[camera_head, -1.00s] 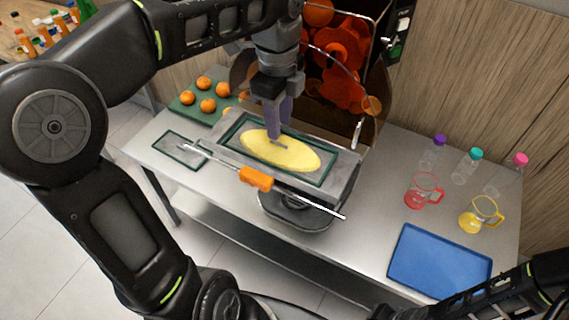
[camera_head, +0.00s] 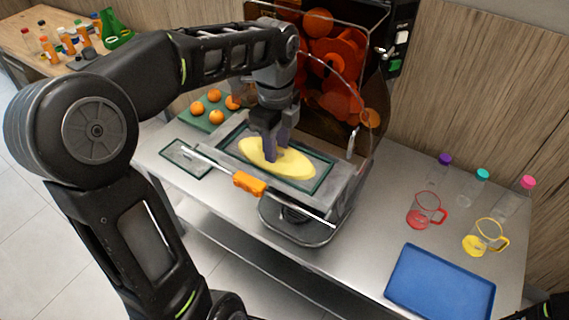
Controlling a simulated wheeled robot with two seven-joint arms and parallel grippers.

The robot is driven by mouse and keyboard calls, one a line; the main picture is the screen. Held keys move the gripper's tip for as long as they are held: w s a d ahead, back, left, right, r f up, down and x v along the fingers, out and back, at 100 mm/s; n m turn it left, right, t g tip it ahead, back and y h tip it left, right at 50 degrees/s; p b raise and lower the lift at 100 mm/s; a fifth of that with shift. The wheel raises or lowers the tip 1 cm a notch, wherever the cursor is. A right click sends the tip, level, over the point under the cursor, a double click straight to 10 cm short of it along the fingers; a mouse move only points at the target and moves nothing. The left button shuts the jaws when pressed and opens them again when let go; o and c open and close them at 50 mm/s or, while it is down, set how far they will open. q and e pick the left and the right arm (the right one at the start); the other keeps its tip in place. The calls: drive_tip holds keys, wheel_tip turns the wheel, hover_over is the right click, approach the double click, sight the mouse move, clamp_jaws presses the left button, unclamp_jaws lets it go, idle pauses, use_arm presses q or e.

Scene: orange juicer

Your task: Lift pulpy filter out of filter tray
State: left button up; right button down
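The filter tray (camera_head: 322,186) is a grey metal tray on the front of the juicer. In it lies the filter, a dark green rectangular frame (camera_head: 313,191), with an oval heap of yellow pulp (camera_head: 290,165) on it. My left gripper (camera_head: 276,155) points down over the pulp's middle, its two purple-grey fingers reaching to it. The filter's small handle is hidden behind the fingers, so I cannot tell whether they grip it. The filter looks level in the tray. My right gripper is out of view.
A second green-framed filter (camera_head: 187,171) lies on the table to the left. The juicer's window (camera_head: 340,65) rises behind. A blue tray (camera_head: 440,285), jugs and bottles stand right. Oranges lie on a green board (camera_head: 200,123).

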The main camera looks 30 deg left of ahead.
use_arm(q)
drive_tip(key=shift+s+a, duration=0.15)
drive_tip(key=shift+a, duration=0.1)
drive_tip(key=shift+d+r, duration=0.1)
clamp_jaws()
idle(0.3)
idle(0.4)
